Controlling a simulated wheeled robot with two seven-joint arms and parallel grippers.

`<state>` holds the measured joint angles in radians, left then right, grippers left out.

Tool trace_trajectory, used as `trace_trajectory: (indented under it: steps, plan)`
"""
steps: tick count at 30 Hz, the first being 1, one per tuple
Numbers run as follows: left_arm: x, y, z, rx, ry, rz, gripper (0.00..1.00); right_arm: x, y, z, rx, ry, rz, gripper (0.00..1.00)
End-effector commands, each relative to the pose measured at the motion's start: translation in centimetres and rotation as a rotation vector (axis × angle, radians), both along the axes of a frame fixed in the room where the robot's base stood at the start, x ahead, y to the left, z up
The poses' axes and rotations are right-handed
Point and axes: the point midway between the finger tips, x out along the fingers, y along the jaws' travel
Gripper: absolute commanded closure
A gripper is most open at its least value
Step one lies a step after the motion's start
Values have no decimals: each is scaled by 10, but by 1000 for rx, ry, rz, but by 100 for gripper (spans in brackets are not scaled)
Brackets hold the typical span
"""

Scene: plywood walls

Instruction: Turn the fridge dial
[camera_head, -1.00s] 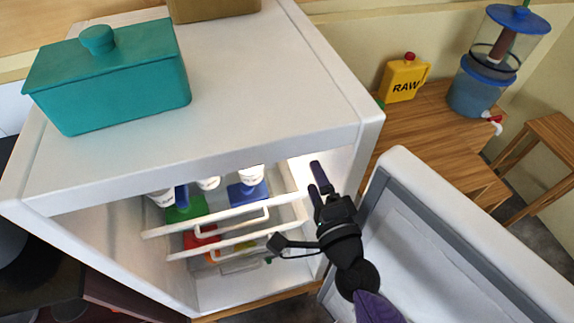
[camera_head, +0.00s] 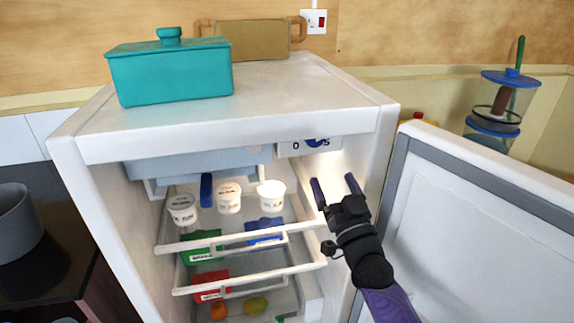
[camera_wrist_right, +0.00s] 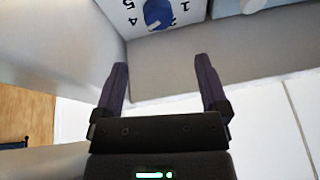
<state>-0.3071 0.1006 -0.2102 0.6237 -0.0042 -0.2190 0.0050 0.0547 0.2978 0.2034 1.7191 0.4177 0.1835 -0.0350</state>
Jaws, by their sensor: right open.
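The fridge (camera_head: 270,88) stands open in the head view, its door (camera_head: 470,220) swung out to the right. The blue dial (camera_head: 316,142) is on a white panel with numbers, under the fridge's top at the right inside. The dial also shows at the top of the right wrist view (camera_wrist_right: 158,13), beyond the fingertips. My right gripper (camera_head: 336,182) is open and empty, below and slightly right of the dial, in the opening between fridge and door. Its two fingers (camera_wrist_right: 162,75) are apart and touch nothing visible. My left gripper is not in view.
White tubs (camera_head: 229,197) and food packs stand on the shelves left of my right gripper. Shelf rails (camera_head: 240,238) cross the opening. A teal lidded box (camera_head: 170,75) sits on top of the fridge. The space between gripper and dial looks clear.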

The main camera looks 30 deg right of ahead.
Motion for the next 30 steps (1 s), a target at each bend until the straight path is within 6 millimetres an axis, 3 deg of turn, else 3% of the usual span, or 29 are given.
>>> trace_trajectory:
  steps: [4, 15, 27, 30]
  plan:
    - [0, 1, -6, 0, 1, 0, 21, 12, -5, 6, -13, -9, -10, 6]
    - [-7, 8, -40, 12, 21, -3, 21, 80, -17, 31, -8, -6, -9, 6]
    - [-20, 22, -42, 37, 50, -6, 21, 90, -18, 40, -7, -5, -7, 6]
    - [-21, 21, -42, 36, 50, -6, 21, 90, -18, 40, -7, -5, -7, 28]
